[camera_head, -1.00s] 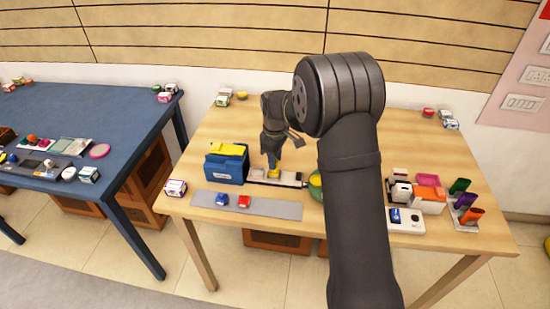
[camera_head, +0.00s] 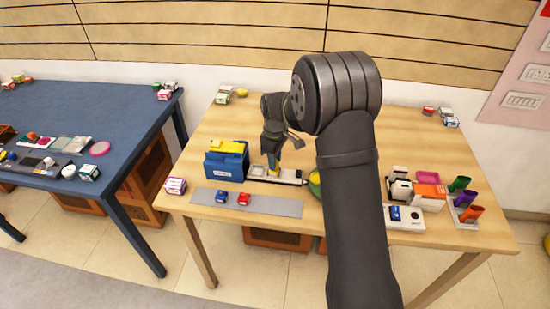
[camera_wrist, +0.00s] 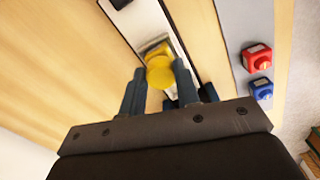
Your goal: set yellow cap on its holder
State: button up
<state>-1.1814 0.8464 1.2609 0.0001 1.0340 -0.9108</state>
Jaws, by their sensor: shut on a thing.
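The yellow cap (camera_wrist: 160,72) is between the fingertips of my gripper (camera_wrist: 158,75) in the wrist view, and the gripper is shut on it. In the head view, my gripper (camera_head: 272,163) points down over a white holder strip (camera_head: 288,177) on the wooden table. I cannot tell whether the cap touches the holder.
A blue box with a yellow top (camera_head: 227,160) stands close left of the strip. A grey mat (camera_head: 275,206) with a blue and a red block (camera_head: 243,199) lies in front. A round green-yellow thing (camera_head: 315,182) is right of the strip, partly behind my arm.

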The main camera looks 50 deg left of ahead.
jog(key=shift+f, duration=0.25)
dwell(0.4)
jog(key=o, duration=1.4)
jog(key=shift+r, duration=3.75)
jog(key=shift+f, duration=0.1)
jog(key=shift+f, duration=3.6)
